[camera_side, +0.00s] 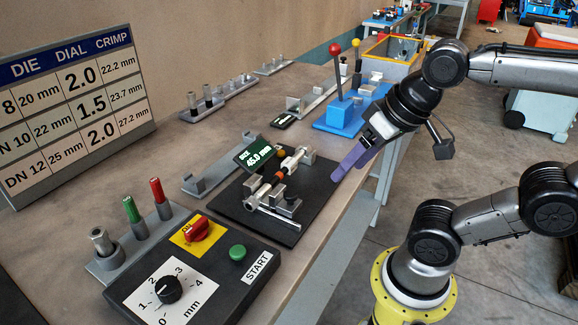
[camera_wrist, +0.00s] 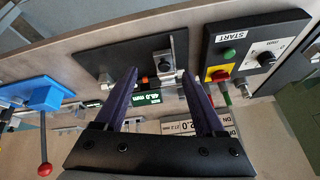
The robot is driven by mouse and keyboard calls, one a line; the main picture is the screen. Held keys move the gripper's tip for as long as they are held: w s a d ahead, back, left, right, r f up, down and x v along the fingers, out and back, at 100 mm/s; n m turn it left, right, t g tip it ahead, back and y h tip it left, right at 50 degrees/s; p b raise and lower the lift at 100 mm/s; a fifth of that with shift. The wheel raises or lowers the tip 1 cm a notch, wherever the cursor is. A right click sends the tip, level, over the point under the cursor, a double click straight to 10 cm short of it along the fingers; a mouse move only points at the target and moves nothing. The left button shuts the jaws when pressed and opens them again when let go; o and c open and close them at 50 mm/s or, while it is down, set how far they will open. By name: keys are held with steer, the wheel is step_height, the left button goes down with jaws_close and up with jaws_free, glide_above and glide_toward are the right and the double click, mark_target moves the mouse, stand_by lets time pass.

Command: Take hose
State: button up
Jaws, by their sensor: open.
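My gripper (camera_side: 338,176) has long purple fingers and hangs over the front edge of the bench, to the right of a black board (camera_side: 312,207). In the wrist view my gripper (camera_wrist: 160,74) is open, with nothing between its fingers. On the board stands a metal fixture (camera_side: 292,160) with silver cylinders in line and an orange part (camera_side: 279,176) between them. In the wrist view the orange part (camera_wrist: 145,79) shows between the fingertips, farther off. I cannot clearly tell a hose apart from the fixture's pieces.
A display (camera_side: 255,156) reading 45.0 mm stands behind the fixture. A control box with a dial (camera_side: 168,289), red switch (camera_side: 196,229) and green START button (camera_side: 237,252) is at the front left. A blue base (camera_side: 345,116) with upright levers stands behind the gripper. A DIE chart (camera_side: 75,95) stands left.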

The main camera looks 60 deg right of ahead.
steer(key=w+d+r+m+g, duration=0.1)
steer(key=w+d+r+m, duration=0.1)
steer(key=w+r+m, duration=0.4)
steer(key=m+g, duration=0.4)
steer(key=m, duration=0.4)
glide_above(289, 161)
step_height(289, 161, down, 5)
steer(key=shift+m, duration=0.3)
step_height(289, 161, down, 9)
steer(key=shift+d+r, duration=0.1)
steer(key=shift+d, duration=0.05)
steer(key=shift+a+f, duration=0.2)
steer(key=shift+f, duration=2.95)
jaws_close()
steer(key=shift+r, duration=0.1)
